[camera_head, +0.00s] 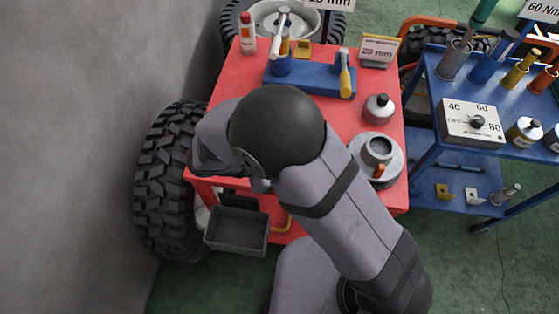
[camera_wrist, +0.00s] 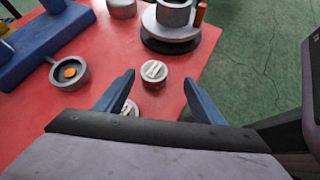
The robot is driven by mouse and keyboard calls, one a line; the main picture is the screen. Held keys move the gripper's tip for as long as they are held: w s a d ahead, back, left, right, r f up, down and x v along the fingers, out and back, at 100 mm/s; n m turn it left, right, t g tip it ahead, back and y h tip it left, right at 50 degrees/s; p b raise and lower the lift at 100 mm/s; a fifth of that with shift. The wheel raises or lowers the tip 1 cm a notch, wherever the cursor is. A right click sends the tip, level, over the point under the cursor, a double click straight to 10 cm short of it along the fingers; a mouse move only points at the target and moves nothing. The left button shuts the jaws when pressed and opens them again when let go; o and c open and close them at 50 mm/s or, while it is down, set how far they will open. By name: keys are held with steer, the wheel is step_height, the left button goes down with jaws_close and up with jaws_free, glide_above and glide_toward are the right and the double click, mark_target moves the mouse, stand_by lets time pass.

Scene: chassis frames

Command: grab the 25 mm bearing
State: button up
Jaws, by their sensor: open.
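My gripper (camera_wrist: 159,77) is open, with its two blue fingers spread apart over the red table top. In the wrist view a small round piece (camera_wrist: 154,74) with a white marked top and a brownish side stands between the fingertips, with space on each side. A similar white-topped piece (camera_wrist: 130,107) lies nearer the palm, partly hidden by the left finger. A grey ring (camera_wrist: 70,72) with an orange centre lies to the left. I cannot tell which is the 25 mm bearing. In the head view my arm hides these pieces. A "25 mm" sign (camera_head: 379,50) stands at the back.
A round grey stand with a cup (camera_head: 377,155) is on the table's right side; it also shows in the wrist view (camera_wrist: 171,36). A blue rack (camera_head: 310,78), a grey can (camera_head: 379,108) and a bottle (camera_head: 247,33) stand farther back. A blue cart (camera_head: 430,95) is right.

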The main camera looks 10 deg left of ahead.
steer(key=a+n+t, duration=0.2)
steer(key=a, duration=0.1)
steer(key=s+a+f+n+t, duration=0.1)
steer(key=a+n, duration=0.1)
steer(key=a, duration=0.1)
steer(key=a+n+t+y, duration=0.1)
steer(key=a+n+t, duration=0.1)
steer(key=a, duration=0.1)
steer(key=shift+s+a+f+t+b, duration=0.15)
steer(key=shift+a+f+t+b, duration=0.1)
steer(key=shift+t+b, duration=0.05)
steer(key=shift+p+x, duration=0.7)
steer(key=shift+x, duration=1.05)
steer(key=shift+p+x, duration=0.6)
steer(key=shift+x, duration=1.4)
steer(key=c, duration=1.5)
steer(key=shift+r, duration=0.15)
steer(key=shift+r+b, duration=0.7)
steer(key=shift+r, duration=4.1)
